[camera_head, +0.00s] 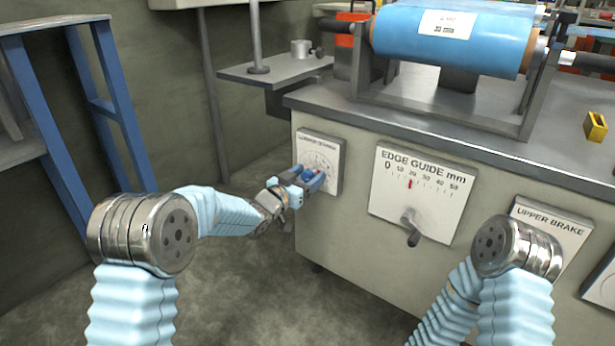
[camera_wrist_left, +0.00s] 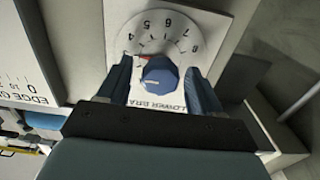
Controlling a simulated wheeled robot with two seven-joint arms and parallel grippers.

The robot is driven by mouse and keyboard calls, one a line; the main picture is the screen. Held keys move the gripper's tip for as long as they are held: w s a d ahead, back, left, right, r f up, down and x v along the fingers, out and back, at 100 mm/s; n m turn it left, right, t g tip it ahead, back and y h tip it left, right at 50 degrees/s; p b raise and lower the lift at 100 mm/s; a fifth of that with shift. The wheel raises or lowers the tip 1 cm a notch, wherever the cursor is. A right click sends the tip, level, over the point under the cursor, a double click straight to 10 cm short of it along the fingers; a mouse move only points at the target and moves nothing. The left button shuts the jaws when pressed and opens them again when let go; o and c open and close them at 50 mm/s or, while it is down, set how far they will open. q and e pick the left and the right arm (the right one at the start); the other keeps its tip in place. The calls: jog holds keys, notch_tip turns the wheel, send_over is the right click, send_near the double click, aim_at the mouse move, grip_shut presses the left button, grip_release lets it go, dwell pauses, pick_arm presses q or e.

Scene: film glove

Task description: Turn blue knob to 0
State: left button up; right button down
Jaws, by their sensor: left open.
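The blue knob (camera_wrist_left: 160,76) sits on a white dial plate (camera_wrist_left: 205,22) labelled as the lower brake, with numbers around it that appear upside down in the left wrist view. A red pointer shows at the knob's upper left in that view; its exact reading is partly hidden by a finger. My left gripper (camera_head: 312,177) is open at the dial plate, which also shows in the head view (camera_head: 327,150). In the left wrist view its fingers (camera_wrist_left: 160,84) stand on either side of the knob, apparently with small gaps. My right gripper is out of view.
An edge guide panel (camera_head: 438,180) with a small lever (camera_head: 411,228) and an upper brake panel (camera_head: 548,225) are on the same machine front. A blue roll (camera_head: 455,38) lies on the machine top. A blue frame (camera_head: 108,105) stands at the left. Open floor lies below.

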pick_arm(q)
jog(key=shift+w+d, duration=0.15)
jog(key=shift+w, duration=0.05)
jog(key=c, duration=1)
